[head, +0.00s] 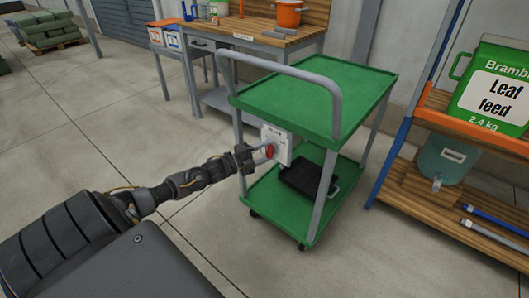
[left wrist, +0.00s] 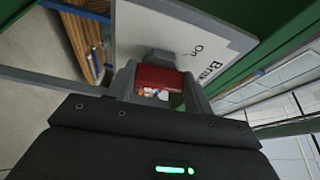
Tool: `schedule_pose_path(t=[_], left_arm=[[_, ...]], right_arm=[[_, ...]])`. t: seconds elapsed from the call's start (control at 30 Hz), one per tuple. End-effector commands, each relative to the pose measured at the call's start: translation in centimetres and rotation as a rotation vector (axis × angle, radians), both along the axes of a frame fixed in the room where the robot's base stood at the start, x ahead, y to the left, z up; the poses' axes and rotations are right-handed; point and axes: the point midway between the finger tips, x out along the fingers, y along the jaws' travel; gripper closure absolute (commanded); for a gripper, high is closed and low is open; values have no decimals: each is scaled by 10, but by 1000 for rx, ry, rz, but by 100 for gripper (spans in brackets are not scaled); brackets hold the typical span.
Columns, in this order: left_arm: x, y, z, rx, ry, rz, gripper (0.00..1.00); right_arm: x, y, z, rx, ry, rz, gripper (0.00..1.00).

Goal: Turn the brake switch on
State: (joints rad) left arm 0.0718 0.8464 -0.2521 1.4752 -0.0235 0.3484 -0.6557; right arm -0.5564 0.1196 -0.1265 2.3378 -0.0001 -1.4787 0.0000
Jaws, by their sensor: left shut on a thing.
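The brake switch is a red knob (head: 269,151) on a pale plate (head: 279,142) fixed to the near side of a green cart (head: 310,90). In the left wrist view the red knob (left wrist: 160,78) sits between the fingers, and the plate (left wrist: 165,35) behind it reads "Brake" and "On". My left gripper (head: 262,155) reaches in from the left and is shut on the red knob. The fingers hide the knob's sides, and I cannot tell which way it is set. My right gripper is not in view.
A black tray (head: 308,179) lies on the cart's lower shelf. A rack with a Leaf feed jug (head: 494,92) stands at the right. A wooden workbench (head: 262,38) with an orange bucket (head: 288,13) stands behind. The floor left of the cart is clear.

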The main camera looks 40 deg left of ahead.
Motion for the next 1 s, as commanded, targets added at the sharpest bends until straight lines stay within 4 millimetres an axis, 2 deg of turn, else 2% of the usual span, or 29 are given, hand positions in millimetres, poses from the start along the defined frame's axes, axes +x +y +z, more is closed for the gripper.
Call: schedule_pose_path(t=[0.5, 0.7, 1.0], left_arm=[[0, -1, -6, -463, -9, 3, 71], [0, -3, -7, -590, -12, 2, 71], [0, -3, -8, -689, -13, 3, 71]], right_arm=[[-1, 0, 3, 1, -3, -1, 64], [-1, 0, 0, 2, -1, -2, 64], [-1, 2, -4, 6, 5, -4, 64]])
